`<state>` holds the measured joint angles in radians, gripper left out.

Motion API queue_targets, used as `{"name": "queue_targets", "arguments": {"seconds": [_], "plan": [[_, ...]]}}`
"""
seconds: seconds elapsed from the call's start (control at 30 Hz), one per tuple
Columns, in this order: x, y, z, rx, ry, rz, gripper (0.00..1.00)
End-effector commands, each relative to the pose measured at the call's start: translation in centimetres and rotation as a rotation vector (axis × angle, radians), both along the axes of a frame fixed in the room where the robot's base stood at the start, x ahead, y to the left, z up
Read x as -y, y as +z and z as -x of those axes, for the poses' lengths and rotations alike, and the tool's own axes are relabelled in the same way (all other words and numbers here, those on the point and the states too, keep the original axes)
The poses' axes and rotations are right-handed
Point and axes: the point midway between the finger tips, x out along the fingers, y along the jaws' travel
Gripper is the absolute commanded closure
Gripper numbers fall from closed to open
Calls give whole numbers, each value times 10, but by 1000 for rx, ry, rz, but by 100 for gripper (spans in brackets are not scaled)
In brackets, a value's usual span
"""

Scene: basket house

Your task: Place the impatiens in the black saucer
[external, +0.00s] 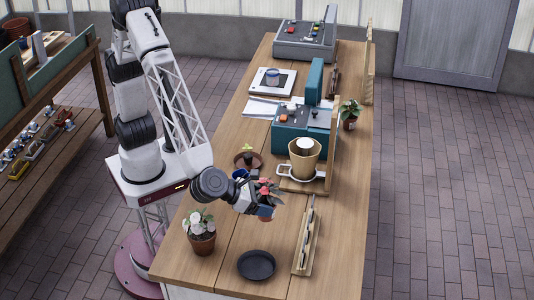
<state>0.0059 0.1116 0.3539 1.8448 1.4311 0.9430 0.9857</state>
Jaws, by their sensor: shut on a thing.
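My gripper (258,203) is shut on a small terracotta pot (266,213) with red-pink flowers (265,186), seemingly the impatiens; the fingers partly hide it. The gripper holds the pot over the wooden table, beyond the black saucer. I cannot tell its exact height. The black saucer (257,265) is round, shallow and empty, and lies flat near the table's front edge.
A white-flowered pot (201,236) stands left of the saucer. A wooden rack (306,240) with tools lies to its right. A tan pot (304,160) on a scale-like stand, a seedling in a dish (248,158) and teal devices (301,124) stand farther back.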

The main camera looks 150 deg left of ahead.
Motion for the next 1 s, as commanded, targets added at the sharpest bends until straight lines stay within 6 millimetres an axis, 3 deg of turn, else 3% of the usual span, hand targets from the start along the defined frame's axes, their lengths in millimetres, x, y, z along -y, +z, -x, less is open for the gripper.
{"name": "queue_targets", "arguments": {"seconds": [0.3, 0.5, 1.0], "plan": [[61, 3, -61, 0, -83, 1, 55], [86, 5, -83, -1, -115, 0, 55], [90, 2, -86, -1, -120, -1, 55]]}}
